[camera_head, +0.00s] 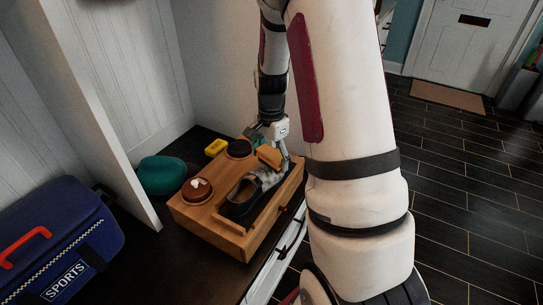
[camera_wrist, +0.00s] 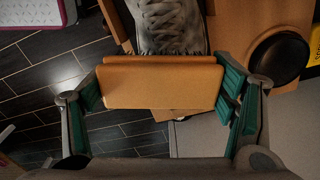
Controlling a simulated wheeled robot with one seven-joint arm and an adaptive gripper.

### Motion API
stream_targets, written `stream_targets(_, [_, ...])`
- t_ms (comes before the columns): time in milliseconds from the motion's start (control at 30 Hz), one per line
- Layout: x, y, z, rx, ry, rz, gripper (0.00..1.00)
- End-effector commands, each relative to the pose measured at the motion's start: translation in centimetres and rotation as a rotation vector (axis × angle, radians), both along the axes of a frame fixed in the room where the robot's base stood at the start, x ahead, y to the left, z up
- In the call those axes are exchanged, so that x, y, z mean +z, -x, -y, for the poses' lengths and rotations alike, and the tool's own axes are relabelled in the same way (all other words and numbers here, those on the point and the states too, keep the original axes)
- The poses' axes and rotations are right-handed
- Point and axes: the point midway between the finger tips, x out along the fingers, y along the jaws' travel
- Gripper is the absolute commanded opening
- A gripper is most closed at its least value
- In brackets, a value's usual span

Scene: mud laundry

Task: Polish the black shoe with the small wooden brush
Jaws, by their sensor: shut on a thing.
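My gripper (camera_head: 274,148) is shut on the small wooden brush (camera_head: 268,157), at the far end of the wooden box (camera_head: 205,229). In the wrist view, the brush (camera_wrist: 160,84) lies flat across between the two green-padded fingers. The black shoe (camera_head: 238,206) sits on top of the box. Its near part is dark, and its far end by the brush looks grey and scuffed. In the wrist view the grey part of the shoe (camera_wrist: 170,25) shows just beyond the brush. The brush's underside is hidden, so I cannot tell whether it touches the shoe.
A brown tin (camera_head: 197,190) with something white on it and a dark round tin (camera_head: 239,148) sit on the box. A yellow object (camera_head: 216,147) and a teal object (camera_head: 161,175) lie behind it. A blue sports bag (camera_head: 60,245) stands left of a white divider (camera_head: 105,115).

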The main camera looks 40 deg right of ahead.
Motion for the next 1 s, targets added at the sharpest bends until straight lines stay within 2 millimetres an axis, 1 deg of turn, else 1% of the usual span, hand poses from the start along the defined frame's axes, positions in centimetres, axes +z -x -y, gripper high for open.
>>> stream_targets(33, [0.4,0.0,0.0,0.000,0.001,0.001,0.56])
stream_targets(200, [0.8,0.0,0.0,0.000,0.001,0.001,0.56])
stream_targets(567, [0.8,-0.1,0.1,0.000,0.001,0.002,0.56])
stream_targets(1000, [0.8,-0.4,1.0,-0.001,0.002,0.002,0.56])
